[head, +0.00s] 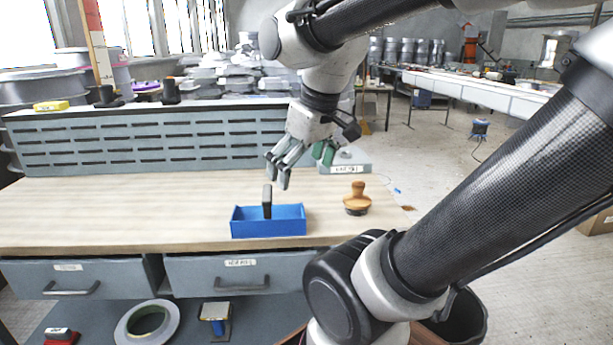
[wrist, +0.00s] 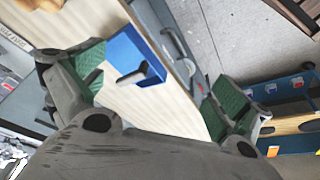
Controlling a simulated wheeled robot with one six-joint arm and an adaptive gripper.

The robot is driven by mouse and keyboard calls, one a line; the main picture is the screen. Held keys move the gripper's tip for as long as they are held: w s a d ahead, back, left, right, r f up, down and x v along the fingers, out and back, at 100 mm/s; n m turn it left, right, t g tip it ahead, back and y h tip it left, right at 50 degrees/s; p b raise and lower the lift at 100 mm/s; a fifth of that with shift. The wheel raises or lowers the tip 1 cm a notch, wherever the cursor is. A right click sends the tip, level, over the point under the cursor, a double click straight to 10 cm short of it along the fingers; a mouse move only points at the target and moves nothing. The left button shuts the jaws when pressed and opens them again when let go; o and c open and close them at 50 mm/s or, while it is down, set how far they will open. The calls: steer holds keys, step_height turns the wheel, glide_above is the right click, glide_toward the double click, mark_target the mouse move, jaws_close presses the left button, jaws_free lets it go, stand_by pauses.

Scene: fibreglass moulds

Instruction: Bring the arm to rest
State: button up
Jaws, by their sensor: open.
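My gripper (head: 280,168) hangs above the workbench (head: 120,210), up and just behind the blue open box in the head view. Its fingers are spread with nothing between them. In the wrist view my gripper (wrist: 150,100) shows its green-padded fingers wide apart, with the bench and the blue box beyond them. My arm is bent, with the forearm reaching out over the bench.
A blue box (head: 285,228) near the bench's front edge holds an upright dark-handled tool (head: 267,198). A wooden-knobbed stamp or brush (head: 357,198) stands to its right. A slotted grey panel (head: 150,140) runs along the back. The bench's left side is clear.

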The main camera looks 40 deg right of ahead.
steer(key=shift+s+a+f+m+t, duration=0.15)
steer(key=shift+s+f+m, duration=0.2)
steer(key=shift+s, duration=0.25)
steer(key=shift+s+d+f+m+t, duration=0.1)
steer(key=shift+s+f+m+t, duration=0.1)
steer(key=shift+s+m, duration=0.3)
stand_by(0.5)
